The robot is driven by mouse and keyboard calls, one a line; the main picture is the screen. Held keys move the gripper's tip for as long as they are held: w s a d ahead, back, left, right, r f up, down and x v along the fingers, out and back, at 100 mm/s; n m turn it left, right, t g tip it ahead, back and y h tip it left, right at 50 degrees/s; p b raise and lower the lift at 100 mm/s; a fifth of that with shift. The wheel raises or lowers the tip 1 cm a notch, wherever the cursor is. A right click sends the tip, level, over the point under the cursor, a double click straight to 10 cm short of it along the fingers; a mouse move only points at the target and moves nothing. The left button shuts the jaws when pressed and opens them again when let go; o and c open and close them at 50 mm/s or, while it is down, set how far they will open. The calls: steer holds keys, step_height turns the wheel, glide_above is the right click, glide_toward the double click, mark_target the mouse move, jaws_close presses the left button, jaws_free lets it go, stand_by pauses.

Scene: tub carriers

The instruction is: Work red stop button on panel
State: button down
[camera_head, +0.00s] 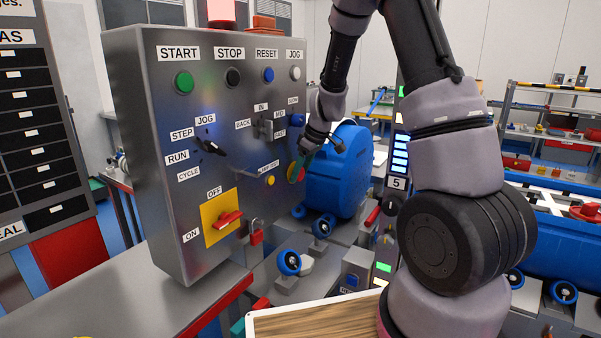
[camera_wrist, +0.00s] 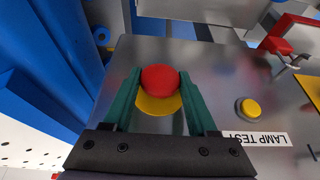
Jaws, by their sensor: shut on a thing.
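The grey control panel (camera_head: 140,130) stands upright on a bench at the left in the head view. The red stop button (camera_wrist: 160,78) is a round red mushroom head on a yellow disc (camera_wrist: 158,104) on the panel's face. In the wrist view my gripper (camera_wrist: 160,82) has its green fingers on both sides of the red button, shut on it. In the head view my gripper (camera_head: 299,166) meets the panel near its lower right edge, and my arm and fingers cover most of the button there.
A yellow lamp test button (camera_wrist: 247,109) sits right of the fingers in the wrist view. The panel also bears a red switch on a yellow plate (camera_head: 216,236) and a red padlock (camera_head: 256,236). A blue tub (camera_head: 345,180) stands close behind the panel's right edge.

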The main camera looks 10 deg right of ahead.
steer(key=shift+s+d, duration=0.6)
steer(key=shift+d, duration=0.05)
steer(key=shift+c, duration=1.5)
jaws_free()
steer(key=v, duration=1.1)
steer(key=shift+s+f, duration=0.1)
steer(key=shift+f, duration=0.05)
